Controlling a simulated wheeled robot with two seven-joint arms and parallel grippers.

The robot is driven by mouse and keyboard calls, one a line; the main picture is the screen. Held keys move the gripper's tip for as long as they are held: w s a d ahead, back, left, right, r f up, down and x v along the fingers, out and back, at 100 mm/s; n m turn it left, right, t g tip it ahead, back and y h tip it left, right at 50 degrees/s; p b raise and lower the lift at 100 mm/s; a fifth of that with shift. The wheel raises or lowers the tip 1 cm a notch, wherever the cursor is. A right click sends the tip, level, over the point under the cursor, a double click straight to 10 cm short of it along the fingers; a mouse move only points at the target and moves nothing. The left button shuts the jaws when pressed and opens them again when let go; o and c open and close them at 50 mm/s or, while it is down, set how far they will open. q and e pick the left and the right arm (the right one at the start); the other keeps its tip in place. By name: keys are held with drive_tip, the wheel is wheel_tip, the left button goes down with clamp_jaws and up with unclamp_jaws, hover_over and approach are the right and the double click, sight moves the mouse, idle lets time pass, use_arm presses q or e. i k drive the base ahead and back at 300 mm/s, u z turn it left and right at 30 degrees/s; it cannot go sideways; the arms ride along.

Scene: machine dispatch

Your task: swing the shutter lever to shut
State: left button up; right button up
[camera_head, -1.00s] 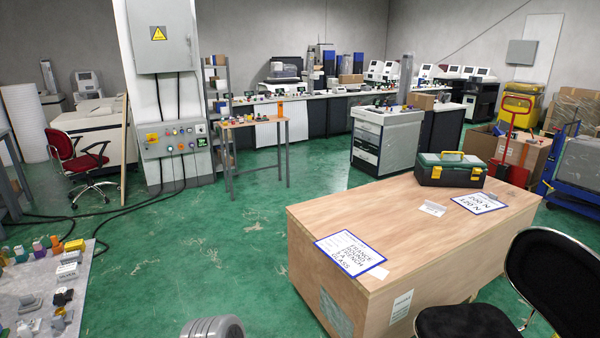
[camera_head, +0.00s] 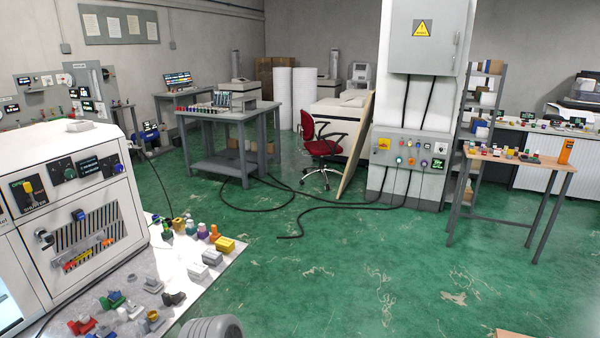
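I cannot tell for sure which control is the shutter lever. A yellow lever (camera_head: 29,186) sits on a dark plate with small lettering, too small to read surely, on the front of the white machine (camera_head: 20,245) at the left. A grey control panel (camera_head: 410,150) on the pillar also carries a yellow control (camera_head: 384,144) and several coloured knobs. Neither of my grippers is in view.
A light board (camera_head: 180,290) with several coloured parts lies in front of the white machine. Black cables (camera_head: 290,211) cross the green floor. A grey table (camera_head: 227,113), a red chair (camera_head: 322,145) and a wooden table (camera_head: 522,161) stand beyond.

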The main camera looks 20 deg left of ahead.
sight(28, 185)
drive_tip(key=u, duration=1.05)
drive_tip(key=i, duration=1.1)
drive_tip(key=u, duration=0.75)
